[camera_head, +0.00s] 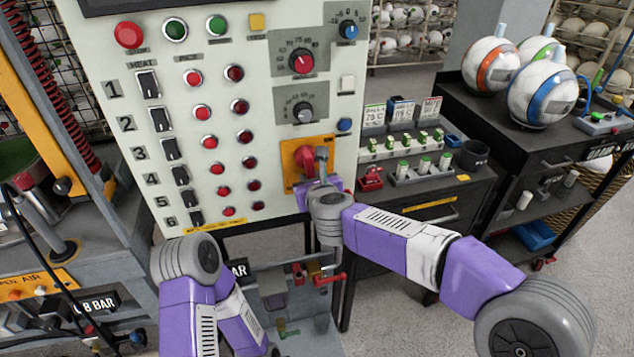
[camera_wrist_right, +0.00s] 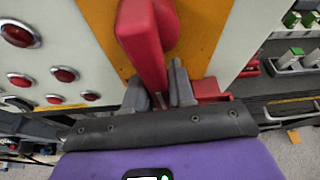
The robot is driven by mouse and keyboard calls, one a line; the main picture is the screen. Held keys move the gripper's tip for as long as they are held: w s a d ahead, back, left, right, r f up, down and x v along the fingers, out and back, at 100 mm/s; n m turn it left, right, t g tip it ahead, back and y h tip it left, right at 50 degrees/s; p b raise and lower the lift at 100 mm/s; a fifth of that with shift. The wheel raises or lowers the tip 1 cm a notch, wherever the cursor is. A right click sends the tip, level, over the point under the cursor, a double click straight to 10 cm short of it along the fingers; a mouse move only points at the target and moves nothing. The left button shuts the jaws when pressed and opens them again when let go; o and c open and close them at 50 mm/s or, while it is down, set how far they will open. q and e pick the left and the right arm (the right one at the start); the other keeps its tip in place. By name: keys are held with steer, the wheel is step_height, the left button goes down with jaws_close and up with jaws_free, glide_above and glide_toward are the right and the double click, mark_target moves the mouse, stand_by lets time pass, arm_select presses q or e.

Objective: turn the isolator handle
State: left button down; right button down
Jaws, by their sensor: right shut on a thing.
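The isolator handle (camera_wrist_right: 146,50) is a red lever on an orange-yellow plate (camera_head: 291,165) at the lower right of the control panel (camera_head: 266,120). In the head view the red handle (camera_head: 305,158) is partly covered by my right gripper (camera_head: 321,160). In the right wrist view the handle's lower end lies between the grey fingers of my right gripper (camera_wrist_right: 160,88), which is shut on it. The lever slants slightly, from upper left to lower right, in that view. My left arm shows at the bottom of the head view, but its gripper is not visible.
A dark bench (camera_head: 420,185) with small green-topped items stands to the right. Striped balls (camera_head: 540,92) rest on a cabinet further right. Red-handled valves (camera_head: 318,277) sit below the panel.

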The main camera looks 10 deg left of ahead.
steer(key=shift+s+a+m+y, duration=0.1)
steer(key=shift+a+m+y, duration=0.15)
steer(key=shift+m+y, duration=0.15)
stand_by(0.4)
steer(key=c, duration=1)
jaws_free()
steer(key=shift+c, duration=0.2)
steer(key=v, duration=0.7)
steer(key=shift+s+r, duration=0.2)
steer(key=shift+d, duration=0.1)
